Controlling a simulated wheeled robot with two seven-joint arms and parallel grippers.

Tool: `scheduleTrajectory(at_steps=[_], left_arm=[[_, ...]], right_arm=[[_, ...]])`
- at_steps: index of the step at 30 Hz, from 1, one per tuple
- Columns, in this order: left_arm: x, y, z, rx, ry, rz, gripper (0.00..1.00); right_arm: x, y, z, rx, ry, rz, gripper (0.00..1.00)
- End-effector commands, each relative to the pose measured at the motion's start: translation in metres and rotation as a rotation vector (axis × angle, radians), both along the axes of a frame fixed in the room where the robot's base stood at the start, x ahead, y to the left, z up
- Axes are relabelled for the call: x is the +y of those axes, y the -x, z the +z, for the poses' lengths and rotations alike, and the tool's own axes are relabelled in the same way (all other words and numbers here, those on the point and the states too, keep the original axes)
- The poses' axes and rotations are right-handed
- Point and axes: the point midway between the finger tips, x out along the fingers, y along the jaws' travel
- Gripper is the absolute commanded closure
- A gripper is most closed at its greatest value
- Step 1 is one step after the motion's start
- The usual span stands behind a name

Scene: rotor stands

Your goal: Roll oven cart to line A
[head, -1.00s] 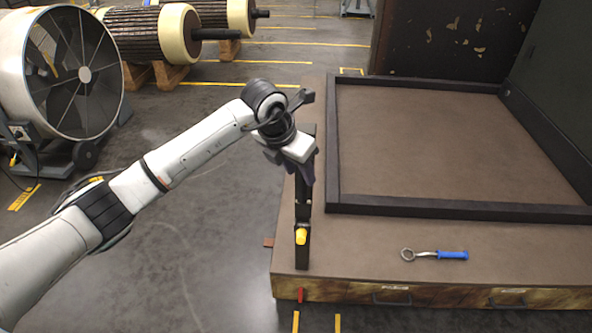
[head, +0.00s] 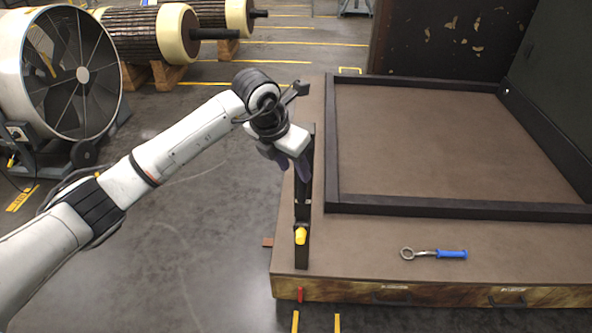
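The oven cart (head: 350,262) is a low, broad platform with a brown top and a raised black frame on it. It fills the right half of the head view. A black bar with a yellow knob (head: 301,236) runs along its left edge. My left gripper (head: 293,168) is at the far part of this bar, fingers pointing down. Its two dark fingers show a gap and nothing is visibly held. One finger overlaps the bar in the picture; I cannot tell whether they touch. My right gripper is not in view.
A wrench with a blue handle (head: 451,254) lies on the cart's near deck. A large fan (head: 70,75) stands at the left. Rotors (head: 130,32) rest on wooden stands behind. Short yellow floor marks (head: 337,323) show at the cart's near edge.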

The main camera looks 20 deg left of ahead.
Motion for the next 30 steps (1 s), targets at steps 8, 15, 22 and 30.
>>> scheduleTrajectory(at_steps=[8, 15, 22, 30], left_arm=[[0.009, 0.018, 0.055, -0.011, 0.001, 0.002, 0.63], [0.010, 0.027, 0.075, -0.007, 0.002, 0.000, 0.63], [0.010, 0.027, 0.076, -0.006, 0.003, 0.001, 0.63], [-0.040, 0.048, 0.047, 0.050, 0.175, -0.091, 0.63]], right_arm=[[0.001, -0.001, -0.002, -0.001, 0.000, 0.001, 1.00], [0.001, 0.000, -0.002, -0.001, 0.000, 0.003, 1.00], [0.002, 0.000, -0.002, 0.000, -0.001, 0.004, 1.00], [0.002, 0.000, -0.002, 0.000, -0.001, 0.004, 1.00]])
